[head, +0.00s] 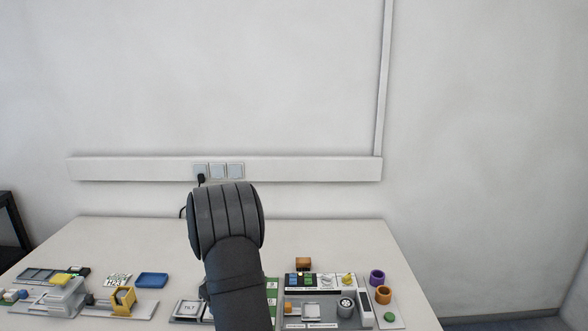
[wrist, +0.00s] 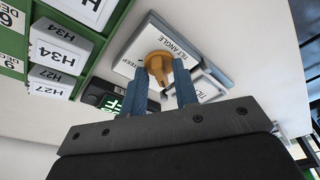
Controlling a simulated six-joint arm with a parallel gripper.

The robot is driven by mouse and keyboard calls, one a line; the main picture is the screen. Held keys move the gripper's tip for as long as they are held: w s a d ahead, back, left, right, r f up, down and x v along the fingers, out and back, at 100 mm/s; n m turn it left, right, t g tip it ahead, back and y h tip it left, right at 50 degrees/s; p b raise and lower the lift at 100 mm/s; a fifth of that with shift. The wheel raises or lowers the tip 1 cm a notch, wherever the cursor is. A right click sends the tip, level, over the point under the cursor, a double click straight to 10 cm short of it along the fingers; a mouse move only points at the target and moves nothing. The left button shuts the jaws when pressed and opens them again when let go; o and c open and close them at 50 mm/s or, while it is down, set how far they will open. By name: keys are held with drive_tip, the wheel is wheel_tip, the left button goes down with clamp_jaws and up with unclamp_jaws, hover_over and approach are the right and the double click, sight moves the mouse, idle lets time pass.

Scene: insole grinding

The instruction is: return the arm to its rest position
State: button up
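My arm (head: 226,225) rises from the bottom middle of the head view and bends in front of the table. My gripper does not show in the head view; the arm hides that area. In the wrist view my gripper (wrist: 161,88) has two blue fingers standing apart with a gap between them. An orange knob (wrist: 157,64) shows between and just beyond the fingertips, on a grey-white plate labelled "TILT ANGLE" (wrist: 181,42). The fingers look clear of the knob, though the exact distance is hard to tell. Nothing appears held.
The table (head: 310,230) is bare along its back. A tilt plate (head: 187,309) lies left of my arm, and a control panel (head: 322,310) lies right. A yellow block (head: 123,299) and blue tray (head: 152,280) sit left. Labelled blocks (wrist: 61,52) on a green rack are close in the wrist view.

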drive_tip(key=shift+r, duration=0.1)
wheel_tip(320, 180, up, 6)
drive_tip(key=shift+r, duration=0.2)
drive_tip(key=shift+f, duration=0.1)
wheel_tip(320, 180, down, 7)
drive_tip(key=shift+r, duration=0.2)
drive_tip(key=shift+m, duration=0.4)
drive_tip(key=shift+w+a+r, duration=0.1)
drive_tip(key=shift+r, duration=2.15)
drive_tip(key=shift+w+a+r, duration=0.1)
drive_tip(key=shift+r, duration=2.1)
